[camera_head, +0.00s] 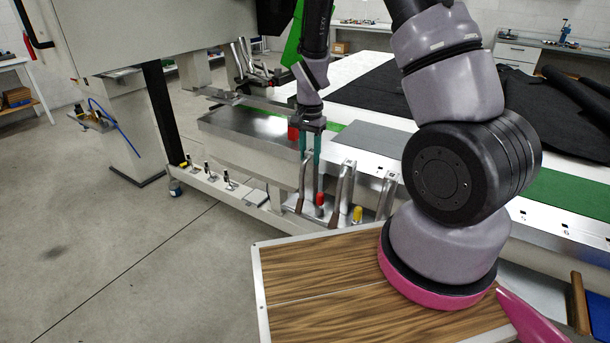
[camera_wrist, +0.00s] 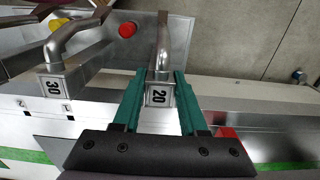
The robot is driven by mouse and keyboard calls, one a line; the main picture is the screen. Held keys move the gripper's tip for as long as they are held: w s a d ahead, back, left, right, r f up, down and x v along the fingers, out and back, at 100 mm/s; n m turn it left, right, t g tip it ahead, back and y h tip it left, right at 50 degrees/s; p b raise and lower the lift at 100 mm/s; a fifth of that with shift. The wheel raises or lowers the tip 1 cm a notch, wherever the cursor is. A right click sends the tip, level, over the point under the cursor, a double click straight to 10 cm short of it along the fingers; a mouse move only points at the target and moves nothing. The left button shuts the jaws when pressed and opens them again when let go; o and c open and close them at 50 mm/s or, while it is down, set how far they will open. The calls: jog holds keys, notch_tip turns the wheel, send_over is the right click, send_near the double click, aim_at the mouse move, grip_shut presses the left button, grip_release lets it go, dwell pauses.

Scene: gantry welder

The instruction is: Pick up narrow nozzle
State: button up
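A metal nozzle with a square block marked 20 (camera_wrist: 159,95) is in the wrist view, its bent tube running up away from me. It also shows as the leftmost nozzle in the head view (camera_head: 302,186). A wider nozzle marked 30 (camera_wrist: 52,87) stands to its left in the wrist view. My gripper (camera_wrist: 159,78) has its two teal fingers on either side of the 20 block, with narrow gaps showing beside it. The fingers point down at the nozzle in the head view (camera_head: 310,155). The gripper looks open; finger contact is not visible.
More nozzles (camera_head: 343,190) stand in a row to the right along the welder's edge. Red (camera_head: 320,198) and yellow (camera_head: 357,214) capped parts are close by. A red block (camera_head: 293,132) sits beside my gripper. Open floor (camera_head: 90,240) lies to the left.

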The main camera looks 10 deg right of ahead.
grip_shut()
jog(key=shift+r, duration=0.15)
notch_tip(320, 180, up, 12)
dwell(0.6)
